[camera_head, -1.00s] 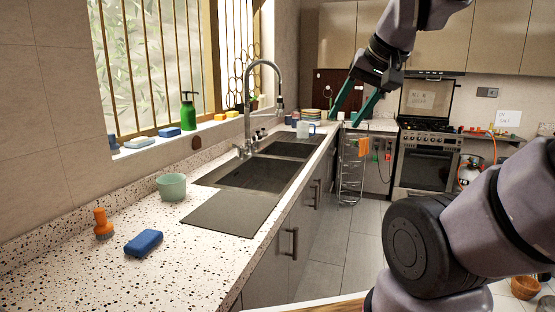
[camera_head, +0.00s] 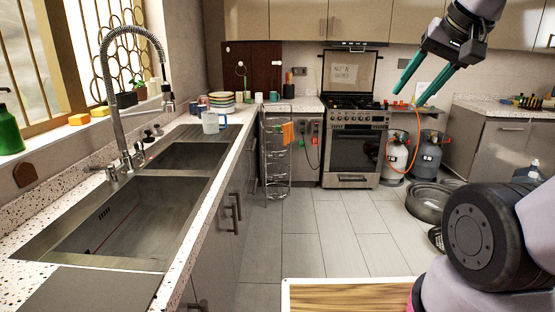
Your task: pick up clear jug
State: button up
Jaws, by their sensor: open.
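A pale jug-like vessel with a handle (camera_head: 211,122) stands upright on the counter just past the far end of the sink. It looks whitish or see-through; it is too small to tell for sure that it is the clear jug. My gripper (camera_head: 410,96) is at the upper right, with two green fingers spread apart and pointing down-left. It is empty, in the air in front of the stove area, well to the right of the vessel and not touching anything.
The double sink (camera_head: 135,215) with a tall faucet (camera_head: 119,95) lies at left. Stacked plates (camera_head: 221,99) and cups stand behind the vessel. A wire rack (camera_head: 277,155) stands past the counter's end. A wooden-topped surface (camera_head: 345,297) is at the bottom. Floor tiles (camera_head: 315,230) in the middle are clear.

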aim_at(210, 119)
jog(key=i+l+u, duration=0.1)
jog(key=i, duration=0.5)
jog(key=i+l, duration=0.1)
jog(key=i, duration=0.45)
jog(key=i+l+u, duration=0.15)
jog(key=i, duration=0.45)
jog(key=i+l+u, duration=0.2)
jog(key=i+u, duration=0.2)
jog(key=i+l+u, duration=1.15)
jog(key=l, duration=0.25)
jog(key=k, duration=0.05)
